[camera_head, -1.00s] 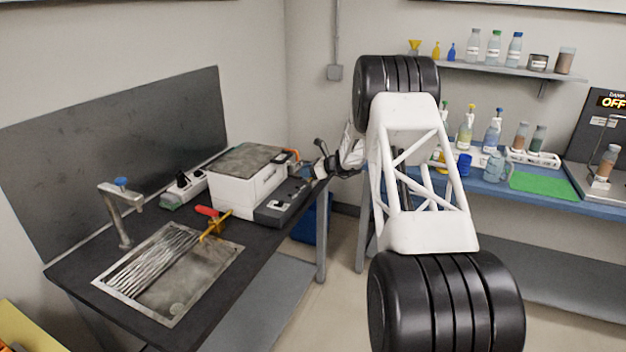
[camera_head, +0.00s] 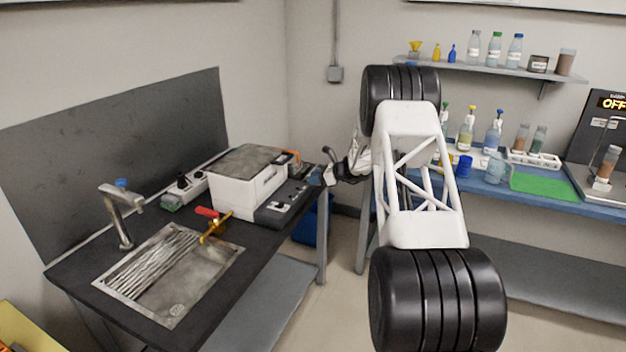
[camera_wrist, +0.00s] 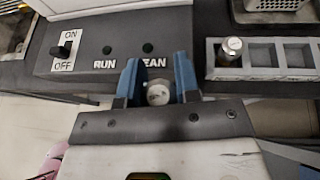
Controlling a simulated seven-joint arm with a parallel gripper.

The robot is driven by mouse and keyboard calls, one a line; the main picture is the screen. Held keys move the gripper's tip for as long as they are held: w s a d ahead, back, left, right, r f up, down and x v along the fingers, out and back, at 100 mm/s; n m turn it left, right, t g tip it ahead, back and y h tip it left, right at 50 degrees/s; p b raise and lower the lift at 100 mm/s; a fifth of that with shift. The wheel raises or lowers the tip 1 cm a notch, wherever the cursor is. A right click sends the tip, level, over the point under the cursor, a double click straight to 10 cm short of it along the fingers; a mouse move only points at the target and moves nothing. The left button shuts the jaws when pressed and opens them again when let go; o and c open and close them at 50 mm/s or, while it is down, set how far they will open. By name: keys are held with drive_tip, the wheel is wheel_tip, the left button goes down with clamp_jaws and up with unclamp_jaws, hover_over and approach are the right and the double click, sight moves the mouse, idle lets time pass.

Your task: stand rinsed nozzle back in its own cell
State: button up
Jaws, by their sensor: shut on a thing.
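In the wrist view my gripper (camera_wrist: 159,88) has its blue fingers closed on a small round pale-topped piece, the nozzle (camera_wrist: 158,94), seen end-on. Its lower part is hidden. The nozzle is in front of the control panel marked RUN and "EAN", a finger covering part of that word. A grey rack with a row of cells (camera_wrist: 262,74) lies to the right, apart from the held nozzle. Its leftmost visible cell holds another metal-topped piece (camera_wrist: 232,47); the visible cells beside it look empty.
The white machine (camera_head: 247,187) stands on the dark bench, with its ON/OFF switch (camera_wrist: 65,50) left in the wrist view. A sink (camera_head: 170,302) and tap (camera_head: 122,210) are at the left. A blue bench (camera_head: 560,201) with bottles and a green mat (camera_head: 541,185) is at the right.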

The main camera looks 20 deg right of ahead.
drive_tip(key=shift+w, duration=0.15)
drive_tip(key=shift+w+d+f, duration=0.25)
drive_tip(key=shift+w+d, duration=0.4)
drive_tip(key=shift+w, duration=1.9)
drive_tip(key=shift+w+d+f, duration=0.25)
drive_tip(key=shift+w+d, duration=0.35)
drive_tip(key=shift+w, duration=1.95)
drive_tip(key=shift+w+d+f, duration=0.25)
drive_tip(key=shift+w+d, duration=0.4)
drive_tip(key=shift+w, duration=1.9)
drive_tip(key=shift+f, duration=1.75)
drive_tip(key=shift+f, duration=0.4)
